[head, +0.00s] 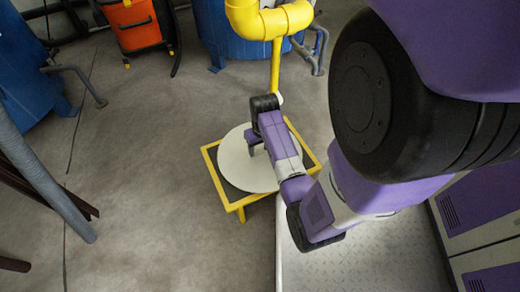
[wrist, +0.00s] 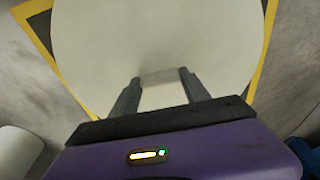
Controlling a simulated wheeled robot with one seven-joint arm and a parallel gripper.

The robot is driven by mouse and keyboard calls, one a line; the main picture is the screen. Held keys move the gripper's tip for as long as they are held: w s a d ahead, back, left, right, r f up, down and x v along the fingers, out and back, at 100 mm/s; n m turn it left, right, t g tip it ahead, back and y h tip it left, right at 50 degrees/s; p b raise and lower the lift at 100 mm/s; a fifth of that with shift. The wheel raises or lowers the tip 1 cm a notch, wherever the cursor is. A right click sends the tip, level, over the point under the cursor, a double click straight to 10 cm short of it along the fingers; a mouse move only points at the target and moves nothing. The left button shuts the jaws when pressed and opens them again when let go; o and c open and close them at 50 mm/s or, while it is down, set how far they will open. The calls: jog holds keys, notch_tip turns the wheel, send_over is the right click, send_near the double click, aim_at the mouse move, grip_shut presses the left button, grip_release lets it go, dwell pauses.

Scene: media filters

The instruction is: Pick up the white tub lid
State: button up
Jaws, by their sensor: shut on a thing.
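The white tub lid (head: 238,172) is a large round pale disc over a low yellow-framed stand (head: 229,206) with a dark top. In the wrist view the lid (wrist: 150,35) fills the upper middle, with a small pale raised handle at its near part. My gripper (head: 254,146) is above the lid in the head view. In the wrist view my gripper (wrist: 160,80) has one finger on each side of the handle and is shut on it. The lid looks level; I cannot tell whether it touches the stand.
A yellow pipe (head: 275,65) rises just behind the stand, near my wrist. Blue tanks (head: 222,35) and an orange bin (head: 132,24) stand at the back. A grey pipe (head: 45,175) is at left. The concrete floor (head: 140,190) left of the stand is clear.

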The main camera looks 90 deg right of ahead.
aim_at(260, 150)
notch_tip(260, 150, up, 19)
jog(key=p, duration=0.8)
